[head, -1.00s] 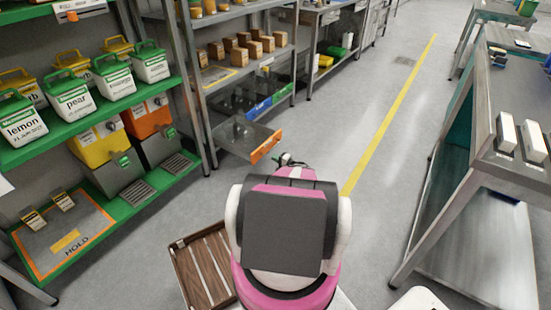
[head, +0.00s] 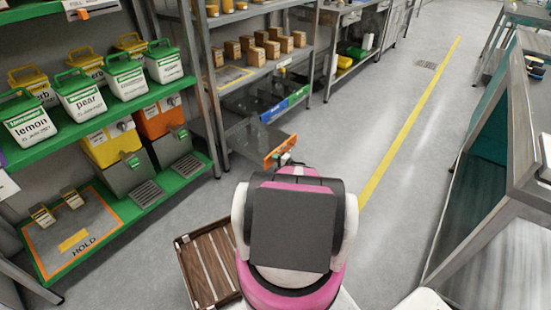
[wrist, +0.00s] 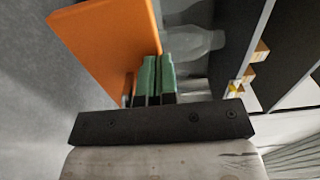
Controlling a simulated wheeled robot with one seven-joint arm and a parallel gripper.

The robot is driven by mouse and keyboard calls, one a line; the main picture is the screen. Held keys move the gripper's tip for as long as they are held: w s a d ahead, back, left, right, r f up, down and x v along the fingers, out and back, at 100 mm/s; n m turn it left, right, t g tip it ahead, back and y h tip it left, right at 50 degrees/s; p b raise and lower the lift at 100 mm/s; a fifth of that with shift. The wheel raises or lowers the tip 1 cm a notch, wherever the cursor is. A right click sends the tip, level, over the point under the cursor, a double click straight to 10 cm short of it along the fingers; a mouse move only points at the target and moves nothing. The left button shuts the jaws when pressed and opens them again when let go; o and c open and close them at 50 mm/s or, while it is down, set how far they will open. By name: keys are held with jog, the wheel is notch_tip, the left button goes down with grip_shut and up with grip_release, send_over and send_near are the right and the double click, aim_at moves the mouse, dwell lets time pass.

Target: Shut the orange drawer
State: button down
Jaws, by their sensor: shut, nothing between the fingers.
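The orange drawer (head: 280,152) stands pulled out from the lower shelf of the rack, with its grey tray showing behind the orange front. In the wrist view its orange front panel (wrist: 108,40) fills the upper left. My gripper (head: 286,159) is at the right end of the orange front, low beside it. In the wrist view the green fingertips (wrist: 153,78) are together and empty, right at the panel's edge. I cannot tell whether they touch it. My arm hides part of the floor below the drawer.
Blue (head: 273,112) and green (head: 298,95) drawers sit further back on the same shelf. A clear bottle-like shape (wrist: 190,42) shows beside the orange panel. A wooden slatted tray (head: 208,265) is at lower left. A metal table (head: 525,130) stands at right; the aisle between is clear.

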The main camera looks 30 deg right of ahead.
jog(key=shift+w, duration=0.1)
jog(key=x, duration=3.2)
jog(key=shift+w, duration=0.35)
